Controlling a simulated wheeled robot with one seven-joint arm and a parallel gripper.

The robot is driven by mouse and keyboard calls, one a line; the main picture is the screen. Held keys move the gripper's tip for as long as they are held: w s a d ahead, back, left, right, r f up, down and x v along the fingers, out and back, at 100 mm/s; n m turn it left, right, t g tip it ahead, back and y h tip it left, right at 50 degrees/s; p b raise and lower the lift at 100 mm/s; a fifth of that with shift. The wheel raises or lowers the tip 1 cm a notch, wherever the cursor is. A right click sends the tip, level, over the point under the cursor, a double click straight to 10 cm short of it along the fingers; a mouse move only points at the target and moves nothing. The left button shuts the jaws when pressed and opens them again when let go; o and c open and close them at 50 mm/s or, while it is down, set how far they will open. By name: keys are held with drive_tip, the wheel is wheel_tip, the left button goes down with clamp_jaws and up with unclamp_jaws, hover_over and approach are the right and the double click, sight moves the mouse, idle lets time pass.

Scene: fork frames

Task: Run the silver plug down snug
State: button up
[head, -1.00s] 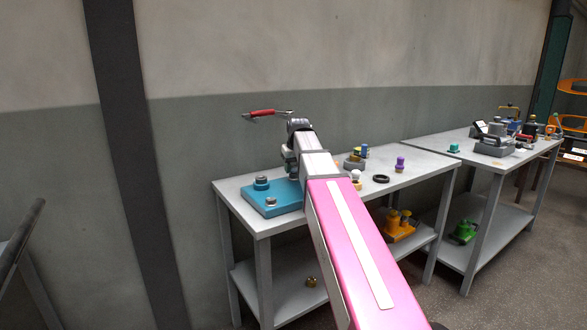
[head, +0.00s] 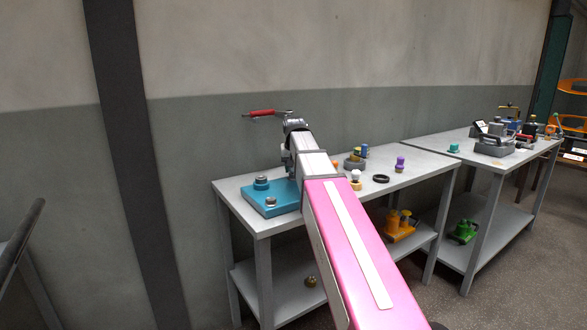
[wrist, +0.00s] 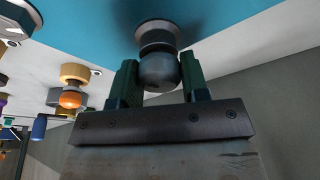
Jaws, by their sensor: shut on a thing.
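In the wrist view my gripper (wrist: 159,76) has its two dark green fingers shut on the round grey head of the silver plug (wrist: 158,68). The plug stands at a round collar (wrist: 155,32) on the teal block (wrist: 105,22). How deep it sits in the collar cannot be told. In the head view the teal block (head: 283,203) lies on the near table. My gripper and the held plug are hidden there by my arm. Two other silver pieces (head: 261,181) (head: 271,202) stand on the block's left and front parts.
The near table (head: 330,195) also bears a black ring (head: 381,179), a purple-topped piece (head: 400,163) and a grey round holder (head: 354,164) with coloured pegs. A red-handled tool (head: 262,113) shows against the wall above. The table's middle front is fairly clear.

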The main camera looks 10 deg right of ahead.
drive_tip(key=shift+m, duration=0.8)
drive_tip(key=o, duration=0.5)
drive_tip(key=shift+n, duration=0.9)
